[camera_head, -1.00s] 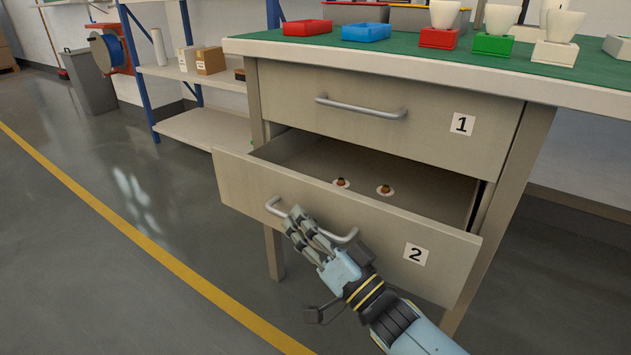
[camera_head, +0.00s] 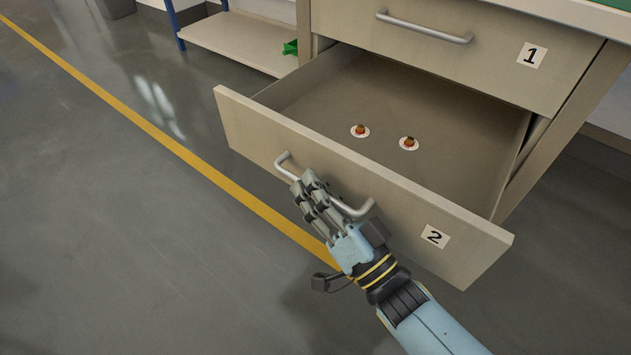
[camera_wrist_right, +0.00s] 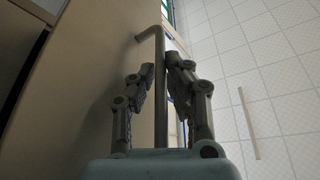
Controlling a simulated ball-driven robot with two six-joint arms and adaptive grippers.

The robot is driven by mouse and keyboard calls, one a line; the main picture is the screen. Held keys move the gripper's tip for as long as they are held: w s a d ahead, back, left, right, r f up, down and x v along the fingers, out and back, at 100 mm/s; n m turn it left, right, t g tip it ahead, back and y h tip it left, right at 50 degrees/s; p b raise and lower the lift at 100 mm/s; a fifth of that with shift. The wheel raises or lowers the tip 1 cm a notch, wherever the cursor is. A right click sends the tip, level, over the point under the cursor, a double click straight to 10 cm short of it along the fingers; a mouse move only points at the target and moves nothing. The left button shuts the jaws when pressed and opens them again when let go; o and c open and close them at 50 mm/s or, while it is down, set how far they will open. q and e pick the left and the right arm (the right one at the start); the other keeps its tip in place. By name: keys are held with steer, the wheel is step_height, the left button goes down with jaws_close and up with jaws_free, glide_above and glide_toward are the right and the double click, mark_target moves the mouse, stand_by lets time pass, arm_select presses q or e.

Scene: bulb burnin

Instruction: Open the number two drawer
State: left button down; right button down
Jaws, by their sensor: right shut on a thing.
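The number two drawer (camera_head: 400,192) is pulled well out from the desk, with its inside in plain view. Its front bears a white label "2" (camera_head: 435,236) and a grey bar handle (camera_head: 357,209). My right gripper (camera_head: 311,187) is shut on that handle, in front of the drawer. In the right wrist view the handle (camera_wrist_right: 160,95) runs between the two fingers (camera_wrist_right: 161,75). Two small round pieces with white bases, a left one (camera_head: 360,131) and a right one (camera_head: 408,143), stand on the drawer floor. My left gripper is not in view.
Drawer one (camera_head: 450,45), with its own handle (camera_head: 425,27), is shut above. A low shelf (camera_head: 240,42) stands behind at the left, with a green item (camera_head: 290,48) near its right end. The floor left of the yellow line (camera_head: 150,130) is clear.

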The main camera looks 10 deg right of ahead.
steer(key=shift+f, duration=0.1)
steer(key=c, duration=1.6)
jaws_free()
steer(key=shift+c, duration=0.2)
steer(key=shift+s, duration=0.1)
steer(key=v, duration=1.2)
steer(key=shift+d, duration=0.1)
